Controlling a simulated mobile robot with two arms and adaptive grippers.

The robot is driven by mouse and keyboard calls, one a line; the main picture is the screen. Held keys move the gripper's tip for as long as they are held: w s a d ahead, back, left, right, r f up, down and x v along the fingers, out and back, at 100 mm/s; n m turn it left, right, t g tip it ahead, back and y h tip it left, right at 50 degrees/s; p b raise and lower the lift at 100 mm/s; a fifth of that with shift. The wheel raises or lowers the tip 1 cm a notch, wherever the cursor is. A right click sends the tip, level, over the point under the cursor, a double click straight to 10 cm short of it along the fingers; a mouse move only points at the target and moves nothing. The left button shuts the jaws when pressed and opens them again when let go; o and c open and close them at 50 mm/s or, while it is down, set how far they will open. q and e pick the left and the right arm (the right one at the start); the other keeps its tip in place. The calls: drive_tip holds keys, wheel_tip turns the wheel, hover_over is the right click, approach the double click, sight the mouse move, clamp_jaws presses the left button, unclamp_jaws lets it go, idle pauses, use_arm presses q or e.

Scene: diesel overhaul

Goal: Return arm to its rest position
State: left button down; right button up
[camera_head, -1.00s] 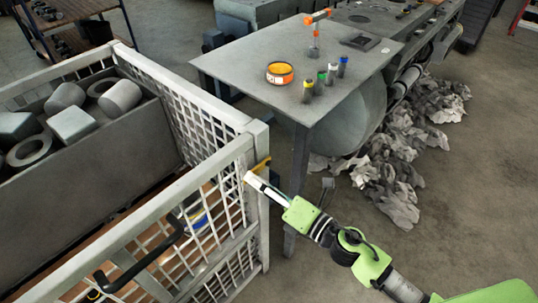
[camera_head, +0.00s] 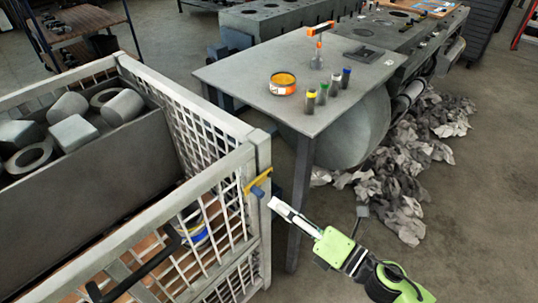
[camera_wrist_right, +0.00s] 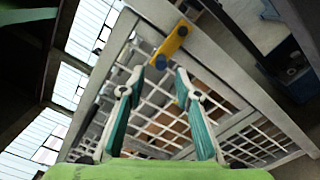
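My right arm comes in from the lower right in the head view. Its right gripper (camera_head: 280,206) is beside the cage's corner post, apart from the yellow latch (camera_head: 254,182). In the right wrist view the two teal fingers of the right gripper (camera_wrist_right: 160,78) stand apart with nothing between them. The yellow latch with its blue end (camera_wrist_right: 172,45) lies beyond the fingertips there. My left gripper is not in view.
The mesh cage (camera_head: 262,150) stands at the left, with grey metal parts in its upper bin. A grey table (camera_head: 240,75) holds an orange tin (camera_head: 283,84) and several small bottles. Crumpled rags (camera_head: 405,165) lie beneath. The floor at the right is clear.

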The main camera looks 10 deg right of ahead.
drive_tip(key=shift+f, duration=0.15)
drive_tip(key=w+d+f+m+h+p, duration=0.1)
drive_tip(key=d+f+m+h, duration=0.3)
drive_tip(key=f, duration=0.4)
drive_tip(key=w+d+f+m+h+p, duration=0.1)
drive_tip(key=w+d+f+m+h, duration=0.1)
drive_tip(key=d+f+m, duration=0.5)
drive_tip(key=s+d+f+m+g+h, duration=0.2)
drive_tip(key=s+f+m, duration=0.1)
drive_tip(key=f, duration=0.6)
drive_tip(key=s+d+f+m+g+h, duration=0.1)
drive_tip(key=s+d+f+m+g, duration=0.2)
drive_tip(key=f, duration=0.6)
drive_tip(key=s+f+m+g+h, duration=0.25)
drive_tip(key=s+f+m, duration=0.35)
drive_tip(key=s+f, duration=0.8)
drive_tip(key=s+a+f+m+g, duration=0.2)
drive_tip(key=s+f+m, duration=0.1)
drive_tip(key=s, duration=0.7)
drive_tip(key=s+a+f+m+g+p, duration=0.1)
drive_tip(key=s+f+m+g, duration=0.2)
drive_tip(key=s, duration=0.7)
wheel_tip(320, 180, down, 2)
drive_tip(key=shift+s+a+f+m+g, duration=0.1)
drive_tip(key=shift+s+a+m+g, duration=0.2)
drive_tip(key=shift+a+g, duration=0.05)
drive_tip(key=shift+y, duration=0.25)
